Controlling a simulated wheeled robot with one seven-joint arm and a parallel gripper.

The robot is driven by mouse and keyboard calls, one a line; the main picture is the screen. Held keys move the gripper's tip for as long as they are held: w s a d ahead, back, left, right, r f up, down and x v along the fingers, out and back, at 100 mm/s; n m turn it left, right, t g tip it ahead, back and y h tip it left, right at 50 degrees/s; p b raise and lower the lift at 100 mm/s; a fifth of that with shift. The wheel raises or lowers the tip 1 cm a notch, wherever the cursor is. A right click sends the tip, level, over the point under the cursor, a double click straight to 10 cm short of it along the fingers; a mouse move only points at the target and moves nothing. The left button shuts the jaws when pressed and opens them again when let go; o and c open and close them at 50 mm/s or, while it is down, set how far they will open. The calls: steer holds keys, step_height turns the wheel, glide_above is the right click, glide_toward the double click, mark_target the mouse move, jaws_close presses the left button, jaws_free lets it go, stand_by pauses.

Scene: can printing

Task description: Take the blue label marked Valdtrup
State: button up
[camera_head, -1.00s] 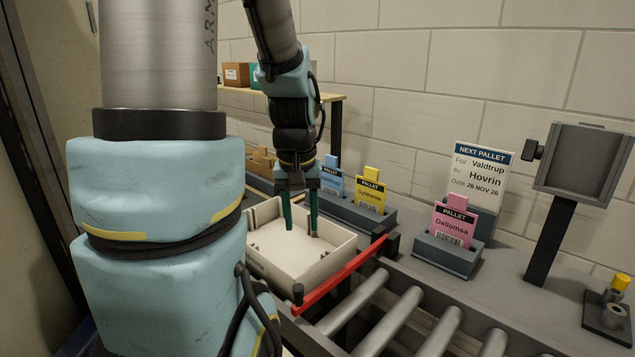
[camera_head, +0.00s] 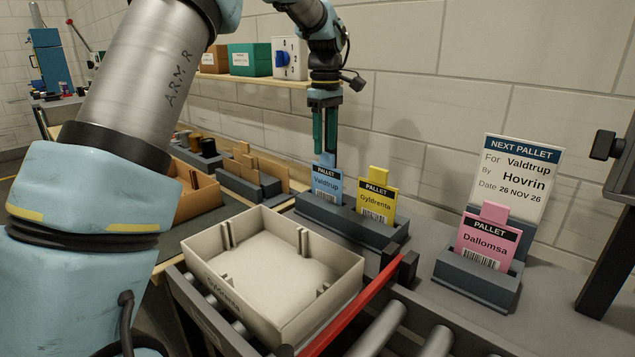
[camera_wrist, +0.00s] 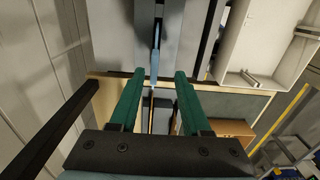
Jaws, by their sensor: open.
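The blue label marked Valdtrup (camera_head: 326,185) stands upright in a dark grey holder (camera_head: 345,220), left of the yellow Gyldrenta label (camera_head: 376,203). My gripper (camera_head: 325,150) points down just above the blue label's top tab. Its green fingers are open with nothing held. In the wrist view the blue label (camera_wrist: 155,60) shows edge-on as a thin strip, ahead of and between the fingertips of my gripper (camera_wrist: 159,75). I cannot tell whether the fingers reach down beside the tab.
A pale tray (camera_head: 285,275) marked Gyldrenta stands in front of the holder, by a red bar (camera_head: 350,308). A pink Dallomsa label (camera_head: 487,238) and a NEXT PALLET sign (camera_head: 518,170) stand at right. A shelf (camera_head: 270,81) with boxes is behind.

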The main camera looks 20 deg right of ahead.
mark_target(326, 166)
steer(key=f, duration=0.2)
steer(key=f+p, duration=0.1)
steer(key=f, duration=0.1)
steer(key=f+p, duration=0.1)
steer(key=f, duration=0.1)
steer(key=shift+w+d+f, duration=0.25)
steer(key=shift+d+f, duration=0.05)
steer(key=shift+f, duration=0.7)
jaws_close()
